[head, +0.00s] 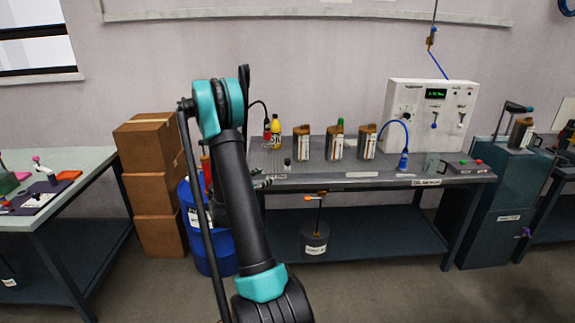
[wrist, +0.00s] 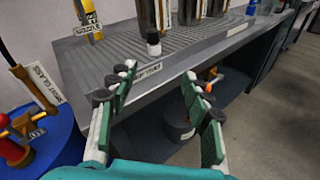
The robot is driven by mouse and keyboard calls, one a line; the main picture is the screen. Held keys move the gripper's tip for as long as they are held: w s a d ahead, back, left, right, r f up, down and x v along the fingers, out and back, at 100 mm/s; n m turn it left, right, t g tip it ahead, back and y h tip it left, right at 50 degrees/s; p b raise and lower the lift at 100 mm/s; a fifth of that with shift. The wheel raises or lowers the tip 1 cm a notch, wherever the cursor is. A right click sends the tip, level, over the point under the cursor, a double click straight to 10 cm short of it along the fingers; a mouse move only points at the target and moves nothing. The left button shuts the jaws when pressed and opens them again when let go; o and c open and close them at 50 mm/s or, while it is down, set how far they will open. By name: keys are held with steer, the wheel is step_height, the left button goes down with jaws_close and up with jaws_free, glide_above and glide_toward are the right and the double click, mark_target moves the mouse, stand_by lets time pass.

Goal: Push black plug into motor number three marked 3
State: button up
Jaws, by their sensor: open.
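A small black plug-like piece with a white band (wrist: 153,42) stands on the bench near its front edge; it also shows in the head view (head: 287,163). Three brown and grey motor-like units stand in a row behind it: left (head: 302,143), middle with a green top (head: 335,143), and right (head: 367,142). Their numbers are too small to read. My gripper (wrist: 160,78) is open and empty, its green-padded fingers spread at the bench's front edge, short of the black piece and apart from it. In the head view my arm partly hides the gripper.
The grey bench (head: 330,177) has a ribbed top. A blue hose (head: 404,160) stands right of the units. A yellow bottle (head: 275,128) is at the back left. A blue drum (head: 205,235) and boxes (head: 158,175) stand left. A dark weight (head: 315,238) sits on the lower shelf.

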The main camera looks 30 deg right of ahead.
mark_target(286, 163)
steer(key=w+d+n, duration=0.1)
steer(key=w+d, duration=0.1)
steer(key=d, duration=0.2)
steer(key=w+d+f+n+h, duration=0.1)
steer(key=w+d, duration=0.1)
steer(key=d, duration=0.2)
steer(key=w+d+n, duration=0.1)
steer(key=w+d, duration=0.1)
steer(key=d, duration=0.3)
steer(key=shift+f+h, duration=0.3)
steer(key=shift+h, duration=0.1)
steer(key=shift+w+x, duration=0.15)
steer(key=shift+x, duration=1.35)
steer(key=shift+w+x, duration=0.2)
steer(key=shift+x, duration=1.3)
steer(key=shift+a, duration=0.15)
jaws_close()
